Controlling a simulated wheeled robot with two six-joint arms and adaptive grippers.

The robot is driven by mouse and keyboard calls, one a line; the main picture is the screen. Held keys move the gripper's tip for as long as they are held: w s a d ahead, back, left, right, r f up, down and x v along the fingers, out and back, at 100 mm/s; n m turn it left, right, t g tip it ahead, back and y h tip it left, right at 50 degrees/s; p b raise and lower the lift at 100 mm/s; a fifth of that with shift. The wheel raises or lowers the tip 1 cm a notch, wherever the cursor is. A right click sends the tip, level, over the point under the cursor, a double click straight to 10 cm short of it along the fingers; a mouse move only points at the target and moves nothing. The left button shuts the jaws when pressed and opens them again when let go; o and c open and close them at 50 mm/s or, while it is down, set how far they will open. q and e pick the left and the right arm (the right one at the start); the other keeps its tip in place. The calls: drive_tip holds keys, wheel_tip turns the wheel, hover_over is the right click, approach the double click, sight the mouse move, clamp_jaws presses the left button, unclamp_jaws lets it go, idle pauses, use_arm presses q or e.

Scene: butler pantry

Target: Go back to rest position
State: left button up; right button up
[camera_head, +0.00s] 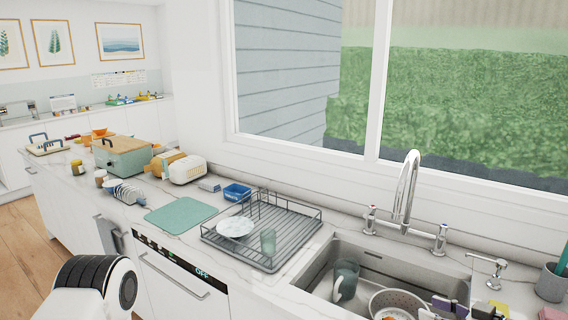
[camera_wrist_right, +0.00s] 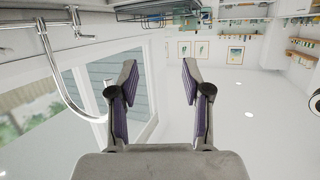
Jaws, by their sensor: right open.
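My right gripper (camera_head: 462,308) shows at the bottom right of the head view, its purple-padded fingers just in the picture over the front of the sink. In the right wrist view the same gripper (camera_wrist_right: 159,72) is open, with a wide empty gap between its two grey fingers. Nothing is held in it. The wrist picture looks upside down, with the ceiling below and the counter along the top. A white and black link of my own arm shows at the bottom left of the head view. My left gripper is not in view.
The sink (camera_head: 318,277) holds a glass (camera_head: 345,280) and a colander (camera_head: 399,298). A tall faucet (camera_head: 407,185) stands behind it. A dish rack (camera_head: 292,249) with a plate (camera_head: 235,227) and a green mat (camera_head: 181,215) lie left of the sink.

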drive_tip(key=s+a+f+m+g+h, duration=0.1)
drive_tip(key=s+a+f+g, duration=0.1)
drive_tip(key=s+a+f, duration=0.4)
drive_tip(key=s+a+f+g+b, duration=0.1)
drive_tip(key=s+a+f+g, duration=0.2)
drive_tip(key=f, duration=0.6)
drive_tip(key=s+a+f+m+g+h, duration=0.1)
drive_tip(key=s+a+f+g, duration=0.1)
drive_tip(key=s+f, duration=0.45)
drive_tip(key=s+a+f+m+g+h, duration=0.2)
drive_tip(key=s+f+g+h, duration=0.15)
drive_tip(key=s+f, duration=0.55)
drive_tip(key=s+d+r+m+g+h, duration=0.1)
drive_tip(key=s+d+r+m+h, duration=0.1)
drive_tip(key=s, duration=0.5)
drive_tip(key=d+m+h, duration=0.1)
drive_tip(key=d, duration=0.1)
drive_tip(key=shift+d+r+b, duration=0.15)
drive_tip(key=shift+d+b, duration=0.2)
